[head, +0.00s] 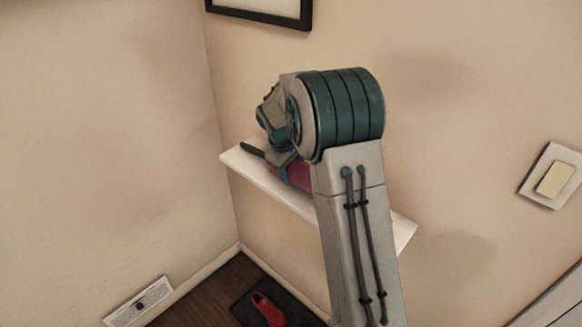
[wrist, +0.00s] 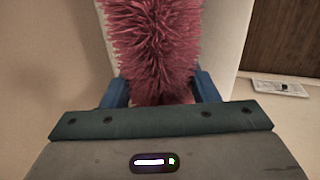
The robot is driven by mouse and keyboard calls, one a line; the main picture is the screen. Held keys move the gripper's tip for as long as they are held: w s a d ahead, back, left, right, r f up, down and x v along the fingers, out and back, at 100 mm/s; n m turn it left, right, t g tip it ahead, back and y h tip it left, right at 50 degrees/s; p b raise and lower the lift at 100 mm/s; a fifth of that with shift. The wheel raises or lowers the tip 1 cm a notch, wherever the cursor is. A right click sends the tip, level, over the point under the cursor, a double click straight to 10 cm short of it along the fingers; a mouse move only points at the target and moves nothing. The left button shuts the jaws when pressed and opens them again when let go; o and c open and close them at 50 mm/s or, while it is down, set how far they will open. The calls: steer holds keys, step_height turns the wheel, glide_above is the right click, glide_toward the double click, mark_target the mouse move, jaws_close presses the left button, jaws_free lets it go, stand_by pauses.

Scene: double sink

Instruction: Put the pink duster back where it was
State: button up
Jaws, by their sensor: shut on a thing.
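The pink duster (wrist: 155,45) has a shaggy pink head that fills the upper middle of the wrist view, between the blue fingers. In the head view, part of its pink head (head: 300,175) and its dark handle (head: 252,149) show at the white wall shelf (head: 283,198). My gripper (wrist: 162,92) is shut on the duster. My arm hides much of the duster and part of the shelf in the head view. I cannot tell whether the duster touches the shelf.
The shelf is fixed near the wall corner. A picture frame (head: 262,10) hangs above and a light switch (head: 552,180) is at the right. A red object (head: 268,308) lies on a dark mat (head: 245,308) on the floor. A wall vent (head: 138,303) is low at left.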

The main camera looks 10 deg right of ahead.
steer(key=shift+f, duration=0.15)
steer(key=o, duration=1.1)
steer(key=shift+o, duration=0.2)
steer(key=b+v, duration=0.1)
steer(key=v, duration=1.3)
